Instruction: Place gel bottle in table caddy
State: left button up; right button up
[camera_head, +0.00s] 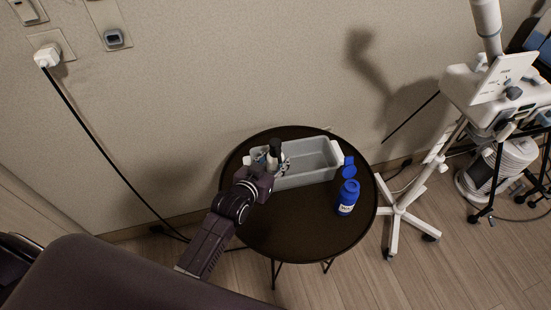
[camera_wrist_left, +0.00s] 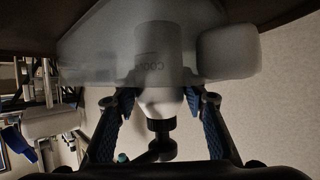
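The gel bottle (camera_head: 274,148) is pale with a black top and stands at the left end of the table caddy. The grey, see-through caddy (camera_head: 318,178) lies on a round dark table (camera_head: 284,233). My left gripper (camera_head: 269,166) is at the bottle; its fingers are partly hidden in the head view. The bottle's lettered lower part shows dimly through the caddy wall (camera_wrist_left: 98,60). My right gripper is out of view.
A blue bottle (camera_head: 347,199) with a white label stands on the table right of the caddy, near another blue item (camera_head: 348,167). A white wheeled stand (camera_head: 397,214) is close to the table's right side. The wall is behind; the table's front is clear.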

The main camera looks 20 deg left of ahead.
pick_arm(q)
jog(key=o, duration=0.3)
jog(key=shift+r, duration=0.15)
jog(key=shift+r, duration=0.45)
jog(key=p+v, duration=0.1)
jog(key=v, duration=1.1)
jog(key=shift+f, duration=0.1)
